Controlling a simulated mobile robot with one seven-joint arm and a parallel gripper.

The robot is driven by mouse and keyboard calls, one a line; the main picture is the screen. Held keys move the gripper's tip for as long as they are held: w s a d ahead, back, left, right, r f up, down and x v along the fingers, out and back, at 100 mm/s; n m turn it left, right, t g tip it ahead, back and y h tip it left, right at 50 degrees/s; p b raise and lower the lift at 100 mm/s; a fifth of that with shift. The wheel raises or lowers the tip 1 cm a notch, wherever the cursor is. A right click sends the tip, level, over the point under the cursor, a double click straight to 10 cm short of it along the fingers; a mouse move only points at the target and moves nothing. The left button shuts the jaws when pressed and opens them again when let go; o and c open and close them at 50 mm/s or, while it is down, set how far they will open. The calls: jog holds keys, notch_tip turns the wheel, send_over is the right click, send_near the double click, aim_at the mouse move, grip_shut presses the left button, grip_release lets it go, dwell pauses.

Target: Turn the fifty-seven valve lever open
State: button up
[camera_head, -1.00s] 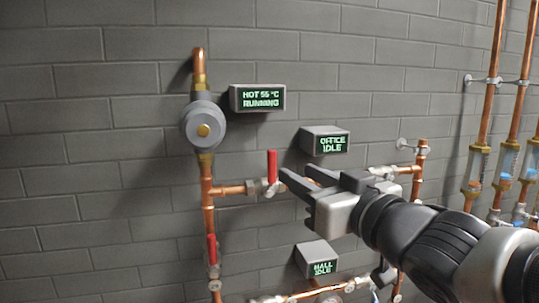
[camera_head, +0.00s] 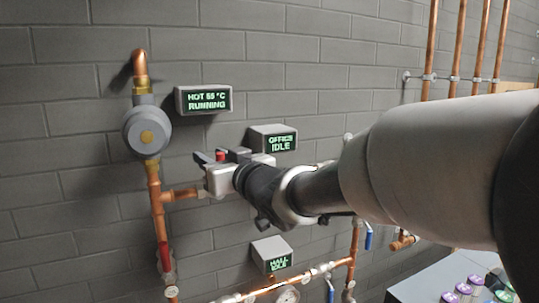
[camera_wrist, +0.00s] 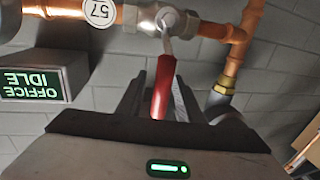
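The valve with the round tag "57" (camera_wrist: 99,12) sits on a copper pipe at the top of the wrist view. Its red lever (camera_wrist: 162,88) points down the picture from the valve body (camera_wrist: 168,18), toward my gripper's palm. My gripper (camera_wrist: 160,85) is open, with one dark finger on each side of the lever and a gap showing beside it. In the head view my gripper (camera_head: 218,155) is at the valve beside the office box, and a bit of the red lever (camera_head: 221,156) shows between the fingers. My gripper hides most of the valve there.
The office box (camera_head: 273,138) reads IDLE, close to my gripper. A box reading HOT 55 °C RUNNING (camera_head: 203,100) and a grey pump (camera_head: 147,130) are on the wall at left. Another red lever (camera_head: 164,256) and the hall box (camera_head: 272,255) are lower.

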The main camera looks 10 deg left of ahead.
grip_shut()
dwell(0.3)
